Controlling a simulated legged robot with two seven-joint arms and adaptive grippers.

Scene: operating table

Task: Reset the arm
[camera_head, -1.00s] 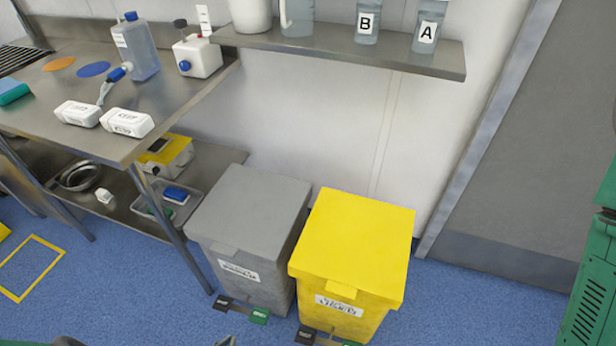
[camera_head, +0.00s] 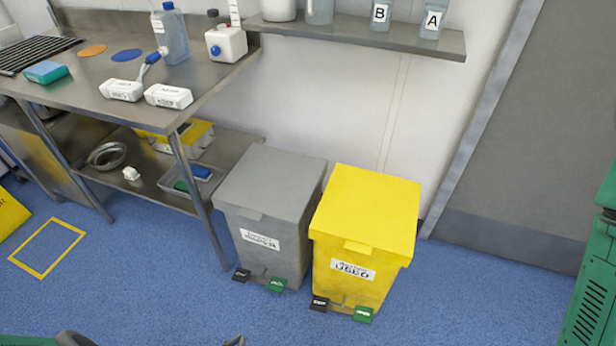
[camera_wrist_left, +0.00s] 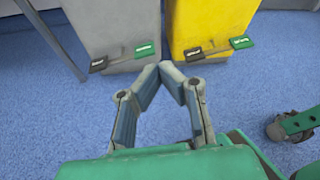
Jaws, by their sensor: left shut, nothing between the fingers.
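My left gripper (camera_wrist_left: 166,70) shows in the left wrist view. Its two fingers angle inward and meet at the tips, shut with nothing between them. It hangs over the blue floor, in front of the grey bin and the yellow bin and apart from both. In the head view only small dark and green parts of my own body show along the bottom edge. My right gripper cannot be made out.
A grey bin (camera_head: 268,188) and a yellow bin (camera_head: 366,205) with pedals stand side by side, lids closed. A steel table (camera_head: 95,85) with bottles and white packs is at left. A wall shelf (camera_head: 350,42) holds labelled jars. The blue floor in front is clear.

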